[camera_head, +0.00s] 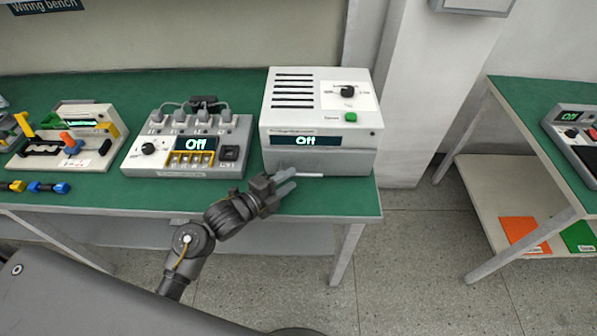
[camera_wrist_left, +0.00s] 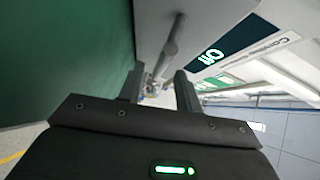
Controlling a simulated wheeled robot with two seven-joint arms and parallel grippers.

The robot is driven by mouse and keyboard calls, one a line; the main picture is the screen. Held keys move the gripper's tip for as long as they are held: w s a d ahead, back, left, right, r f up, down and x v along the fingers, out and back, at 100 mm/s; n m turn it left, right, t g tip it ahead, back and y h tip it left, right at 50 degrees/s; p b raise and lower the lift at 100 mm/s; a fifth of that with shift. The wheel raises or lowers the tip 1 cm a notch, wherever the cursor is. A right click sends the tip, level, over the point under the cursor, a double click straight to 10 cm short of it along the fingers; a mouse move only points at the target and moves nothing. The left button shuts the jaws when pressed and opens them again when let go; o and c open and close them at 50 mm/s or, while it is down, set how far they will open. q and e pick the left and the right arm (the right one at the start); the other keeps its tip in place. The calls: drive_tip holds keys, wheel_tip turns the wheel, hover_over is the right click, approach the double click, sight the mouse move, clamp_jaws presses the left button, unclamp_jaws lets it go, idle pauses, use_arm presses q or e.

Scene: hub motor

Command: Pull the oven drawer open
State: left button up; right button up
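The oven (camera_head: 320,105) is a white and grey box at the back right of the green bench, with a display reading "Off". Its drawer (camera_head: 345,162) is the grey lower front panel and looks shut. The drawer's pale bar handle (camera_head: 312,177) runs along the front; it also shows in the left wrist view (camera_wrist_left: 173,38). My left gripper (camera_head: 287,178) is at the handle's left part. In the left wrist view its fingers stand apart, with the bar in line with the gap between them. I cannot tell whether they touch it. My right gripper is not in view.
On the bench (camera_head: 225,197), a socket unit (camera_head: 190,145) stands left of the oven, and a fixture with coloured parts (camera_head: 68,140) stands farther left. A second bench (camera_head: 545,100) is at the right, across a floor gap. The space before the oven is clear except for my arm.

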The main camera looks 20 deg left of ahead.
sight(296, 176)
use_arm(q)
drive_tip(key=shift+x, duration=2.05)
drive_tip(key=shift+c, duration=0.2)
clamp_jaws()
